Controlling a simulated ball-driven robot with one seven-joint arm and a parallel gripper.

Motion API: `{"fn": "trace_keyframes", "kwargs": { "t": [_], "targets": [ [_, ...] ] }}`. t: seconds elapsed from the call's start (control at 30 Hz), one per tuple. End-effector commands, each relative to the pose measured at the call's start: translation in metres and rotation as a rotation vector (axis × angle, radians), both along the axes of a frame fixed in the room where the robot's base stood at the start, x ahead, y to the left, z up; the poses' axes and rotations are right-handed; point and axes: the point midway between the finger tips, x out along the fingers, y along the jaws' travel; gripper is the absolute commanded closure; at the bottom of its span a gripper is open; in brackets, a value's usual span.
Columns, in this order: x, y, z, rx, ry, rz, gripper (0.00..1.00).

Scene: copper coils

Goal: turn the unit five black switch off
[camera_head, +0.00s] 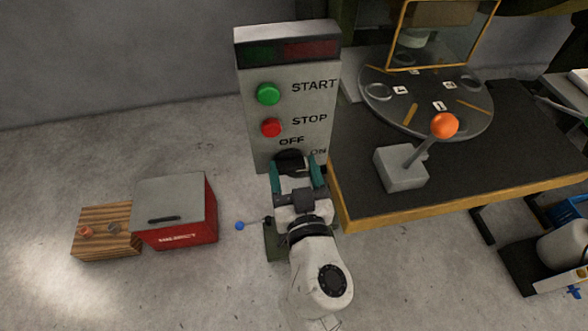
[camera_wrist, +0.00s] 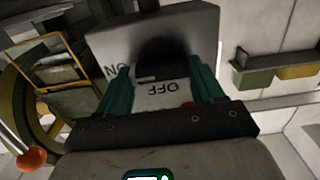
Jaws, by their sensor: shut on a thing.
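The black switch (camera_head: 289,158) is a round knob low on the front of a grey control box (camera_head: 262,128). The word OFF is above it and ON at its right in the head view. In the wrist view the knob (camera_wrist: 162,58) lies between the two teal fingers of my gripper (camera_wrist: 163,88), with OFF and ON upside down near it. A small pale mark shows at the knob's lower left edge; I cannot tell exactly where it points. My gripper (camera_head: 295,172) is shut on the switch and hides its lower part in the head view. No unit number is readable.
A green START button (camera_head: 268,93) and a red STOP button (camera_head: 271,127) sit above the switch. A dark table (camera_head: 470,165) with an orange-knobbed lever (camera_head: 445,126) stands close at right. A red toolbox (camera_head: 180,232) and a wooden block (camera_head: 100,245) are on the floor at left.

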Motion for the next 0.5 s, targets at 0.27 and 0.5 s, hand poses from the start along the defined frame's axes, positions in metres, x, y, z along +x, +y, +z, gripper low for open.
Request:
{"fn": "trace_keyframes", "kwargs": {
  "t": [0.27, 0.5],
  "targets": [
    [-0.0003, 0.0002, -0.0003, -0.027, -0.008, 0.000, 0.63],
    [-0.0004, 0.0008, -0.0006, -0.148, -0.043, 0.001, 0.63]
  ]
}}
